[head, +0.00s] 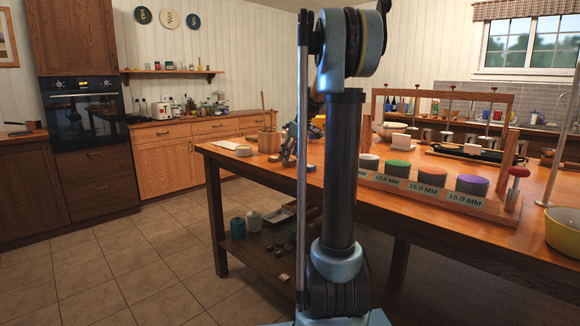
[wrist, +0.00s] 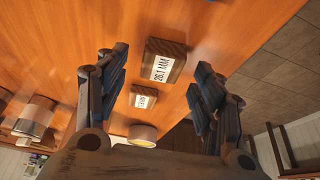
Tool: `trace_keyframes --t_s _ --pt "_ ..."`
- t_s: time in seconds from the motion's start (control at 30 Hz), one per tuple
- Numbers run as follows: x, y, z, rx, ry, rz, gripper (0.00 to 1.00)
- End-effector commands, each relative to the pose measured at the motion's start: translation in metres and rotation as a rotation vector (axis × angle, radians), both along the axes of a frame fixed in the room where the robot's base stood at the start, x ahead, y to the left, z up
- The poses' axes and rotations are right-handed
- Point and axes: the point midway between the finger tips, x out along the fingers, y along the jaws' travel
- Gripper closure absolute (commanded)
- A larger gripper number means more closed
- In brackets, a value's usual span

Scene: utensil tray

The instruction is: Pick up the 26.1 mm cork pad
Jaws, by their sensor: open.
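The cork pad (wrist: 173,50) is a small brown block with a white label reading "26.1 MM" in the wrist view. It lies on the orange-brown wooden table top. My gripper (wrist: 160,66) is open, with one dark finger on each side of the picture and the pad between and beyond them. Nothing is held. In the head view my gripper (head: 290,146) is low over the table's left part, partly hidden behind my arm. I cannot tell there which small block is the pad.
A smaller labelled block (wrist: 144,97) and a round pale-topped piece (wrist: 142,134) lie near the pad. The table's edge (wrist: 221,70) is close on the right in the wrist view. A labelled rack (head: 436,190) with coloured round pieces stands right of my arm.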

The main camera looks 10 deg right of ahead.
Motion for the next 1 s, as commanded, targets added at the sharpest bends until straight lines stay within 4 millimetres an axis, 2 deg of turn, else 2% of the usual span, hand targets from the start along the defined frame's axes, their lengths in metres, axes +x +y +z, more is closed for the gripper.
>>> trace_keyframes --t_s 0.13,0.4,0.43,0.6,1.0 --pt "0.004 0.004 -0.013 0.0 0.0 0.001 0.38" --pt "0.005 0.004 -0.016 -0.001 -0.001 0.0 0.38" --pt "0.005 0.004 -0.016 -0.001 -0.001 0.0 0.41" --pt "0.005 0.004 -0.016 -0.001 -0.001 0.0 0.76" --pt "0.005 0.003 -0.013 0.0 0.0 -0.002 0.76"
